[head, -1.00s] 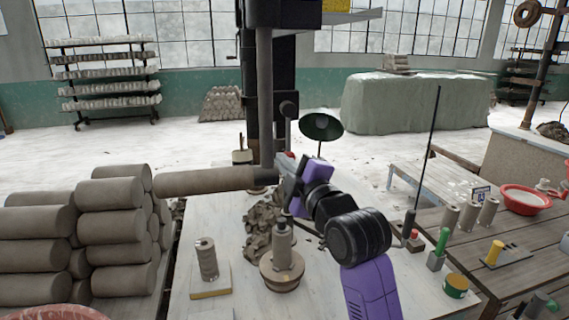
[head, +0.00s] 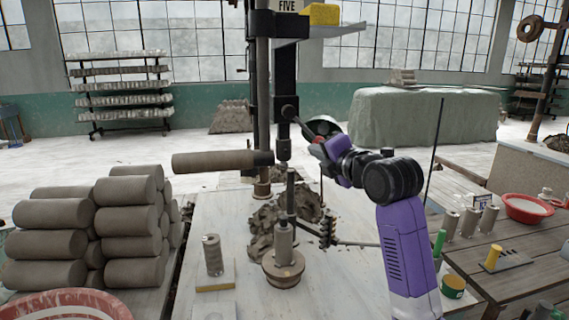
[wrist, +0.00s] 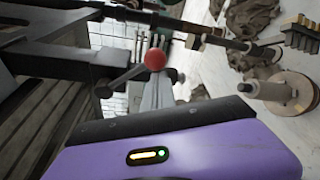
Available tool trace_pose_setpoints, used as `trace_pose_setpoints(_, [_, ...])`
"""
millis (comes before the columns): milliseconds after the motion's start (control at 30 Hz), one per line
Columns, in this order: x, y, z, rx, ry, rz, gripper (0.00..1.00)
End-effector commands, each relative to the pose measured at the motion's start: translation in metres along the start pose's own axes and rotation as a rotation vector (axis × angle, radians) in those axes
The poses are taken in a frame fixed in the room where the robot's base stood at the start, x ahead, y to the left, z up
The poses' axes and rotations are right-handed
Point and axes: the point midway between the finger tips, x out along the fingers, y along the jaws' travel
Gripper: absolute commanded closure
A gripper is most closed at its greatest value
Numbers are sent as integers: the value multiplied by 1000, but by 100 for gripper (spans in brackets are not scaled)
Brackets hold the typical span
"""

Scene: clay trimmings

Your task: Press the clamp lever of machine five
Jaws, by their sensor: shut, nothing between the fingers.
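The lever's red ball knob (wrist: 155,59) is clear in the wrist view, just beyond my gripper's front edge. My gripper (head: 316,147) is shut and empty, close by the lever's outer end. In the head view the gripper overlaps the knob. I cannot tell whether they touch. The wrist view shows a gap in the picture between them.
A clay roll (head: 215,161) sticks out left of the machine. A clay cylinder (head: 284,245) on a round wooden base stands in front, with clay trimmings (head: 265,225) behind. Stacked clay rolls (head: 125,238) fill the left. A thin upright rod (head: 435,150) stands at right.

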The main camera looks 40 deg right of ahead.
Motion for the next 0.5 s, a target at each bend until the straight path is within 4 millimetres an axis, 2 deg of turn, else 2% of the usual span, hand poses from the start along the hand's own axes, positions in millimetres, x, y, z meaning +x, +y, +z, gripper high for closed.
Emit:
trace_pose_setpoints(100, [-3,3,14,-111,-5,-26,100])
trace_pose_setpoints(500, [-12,22,48,-474,-5,-116,100])
